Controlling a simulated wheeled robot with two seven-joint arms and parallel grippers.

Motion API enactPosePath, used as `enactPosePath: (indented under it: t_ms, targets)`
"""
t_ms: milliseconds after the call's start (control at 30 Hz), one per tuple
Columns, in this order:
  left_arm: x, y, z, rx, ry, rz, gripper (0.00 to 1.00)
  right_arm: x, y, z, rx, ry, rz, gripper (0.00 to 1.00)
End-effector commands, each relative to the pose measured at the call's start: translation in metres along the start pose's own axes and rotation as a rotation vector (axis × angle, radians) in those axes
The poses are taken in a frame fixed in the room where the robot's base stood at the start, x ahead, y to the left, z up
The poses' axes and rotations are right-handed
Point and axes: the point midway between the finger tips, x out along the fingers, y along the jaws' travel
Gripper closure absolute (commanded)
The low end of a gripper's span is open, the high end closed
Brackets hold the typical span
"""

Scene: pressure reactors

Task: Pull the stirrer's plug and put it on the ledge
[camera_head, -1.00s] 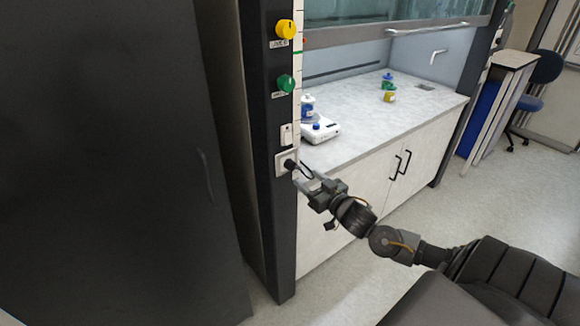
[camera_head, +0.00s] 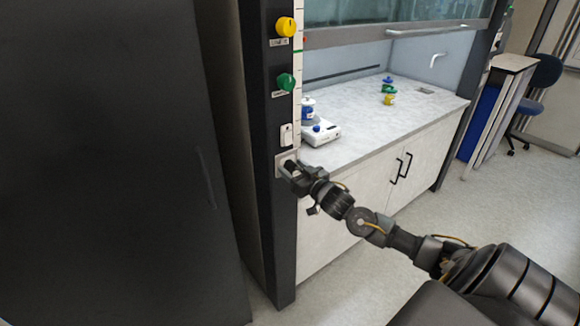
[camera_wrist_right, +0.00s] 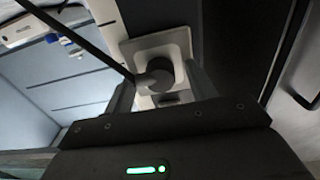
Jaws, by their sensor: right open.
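The stirrer's plug (camera_wrist_right: 158,72) is a round dark plug seated in a light square socket plate (camera_wrist_right: 172,45) in the right wrist view, with a dark cord running from it to the upper left. In the head view the socket plate (camera_head: 281,160) is on the dark post, and my gripper partly hides the plug. My right gripper (camera_head: 292,168) is open at the socket, its fingers on both sides of the plug. The stirrer (camera_head: 321,132) is a white box with a blue knob on the grey worktop (camera_head: 365,112), which may be the ledge; I cannot tell. My left gripper is not in view.
A white switch (camera_head: 286,135), a green knob (camera_head: 285,82) and a yellow knob (camera_head: 285,27) are on the post above the socket. Small bottles (camera_head: 389,93) stand farther back on the worktop. A large dark panel (camera_head: 110,170) fills the left side.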

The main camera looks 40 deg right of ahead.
Motion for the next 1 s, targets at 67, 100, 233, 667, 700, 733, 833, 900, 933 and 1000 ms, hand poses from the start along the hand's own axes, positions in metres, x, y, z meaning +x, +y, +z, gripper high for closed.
enactPosePath:
  t_ms: [67, 100, 233, 667, 700, 733, 833, 900, 933, 1000]
  targets:
    - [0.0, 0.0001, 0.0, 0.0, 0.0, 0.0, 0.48, -0.0001, 0.0, 0.0, 0.0, 0.0, 0.0, 0.44]
    - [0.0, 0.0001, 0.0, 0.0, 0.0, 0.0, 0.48, -0.0001, 0.0, 0.0, 0.0, 0.0, 0.0, 0.44]
    - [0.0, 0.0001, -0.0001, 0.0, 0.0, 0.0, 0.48, -0.0002, 0.0, 0.0, 0.0, 0.0, 0.0, 0.44]
    - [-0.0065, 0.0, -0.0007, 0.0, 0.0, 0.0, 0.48, -0.0002, 0.0001, -0.0008, -0.001, 0.0, 0.0, 0.44]
    - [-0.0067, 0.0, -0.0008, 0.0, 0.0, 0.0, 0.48, -0.0002, 0.0, -0.0005, -0.001, 0.0, 0.0, 0.44]
    - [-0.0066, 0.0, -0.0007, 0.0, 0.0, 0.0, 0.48, -0.0002, 0.0, -0.0003, -0.001, 0.0, 0.0, 0.44]
    - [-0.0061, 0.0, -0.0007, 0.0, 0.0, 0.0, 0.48, -0.0002, 0.0, 0.0002, -0.001, 0.0, 0.0, 0.44]
    - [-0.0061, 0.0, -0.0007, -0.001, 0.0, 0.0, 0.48, -0.0002, 0.0, 0.0002, -0.001, 0.0, 0.0, 0.44]
    - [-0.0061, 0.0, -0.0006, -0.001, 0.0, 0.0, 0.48, -0.0002, 0.0, 0.0001, -0.001, 0.0, 0.0, 0.44]
    - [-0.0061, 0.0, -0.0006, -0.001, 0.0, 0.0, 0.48, -0.0002, 0.0, 0.0001, -0.001, 0.0, 0.0, 0.44]
